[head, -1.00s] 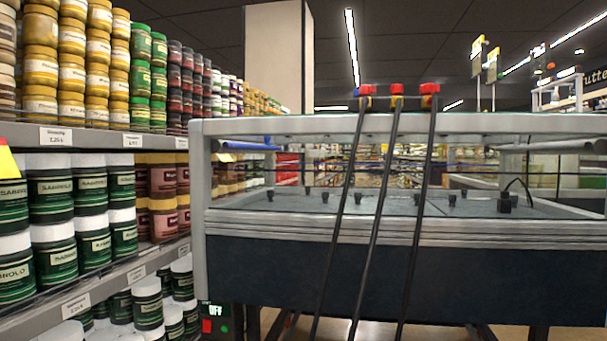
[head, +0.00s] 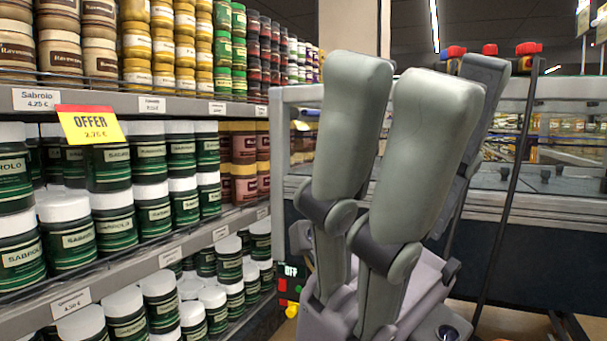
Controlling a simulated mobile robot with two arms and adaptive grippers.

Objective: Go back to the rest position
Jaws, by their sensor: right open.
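My right gripper (head: 396,82) fills the centre-right of the head view, close to the camera. Its long grey-green padded fingers point up and stand apart, with a darker finger behind them. It is open, and nothing shows between the fingers. My left gripper is out of view. The grey-framed machine (head: 298,95) stands behind my right gripper, which hides much of it.
Shelves of jars (head: 150,210) line the left side, with a yellow and red offer tag (head: 90,124) on the shelf edge. Red-topped dark rods (head: 529,49) lean at the machine on the right.

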